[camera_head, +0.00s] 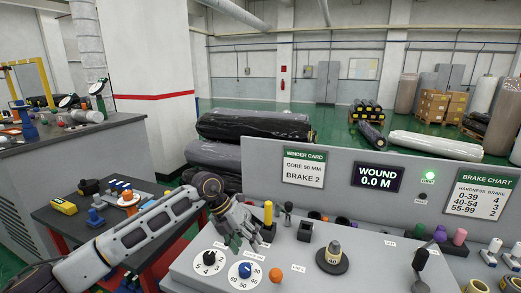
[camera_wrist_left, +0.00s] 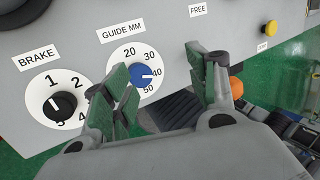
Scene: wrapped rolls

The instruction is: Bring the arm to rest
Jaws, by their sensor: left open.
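My left arm (camera_head: 130,238) reaches in from the left. Its gripper (camera_head: 243,240) is over the left part of the grey control panel (camera_head: 315,265). The black brake knob (camera_wrist_left: 58,105) is left of the fingers. Both the brake knob (camera_head: 209,258) and the guide knob (camera_head: 245,270) show in the head view, below the gripper. My right gripper is in neither view.
A yellow-topped post (camera_head: 268,213) and black lever (camera_head: 288,212) stand close right of the gripper. An orange button (camera_head: 275,275) is nearby. The upright board reads "WOUND 0.0 M" (camera_head: 377,177), beside a winder card (camera_head: 304,167) and brake chart (camera_head: 480,192). Dark wrapped rolls (camera_head: 255,127) lie behind.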

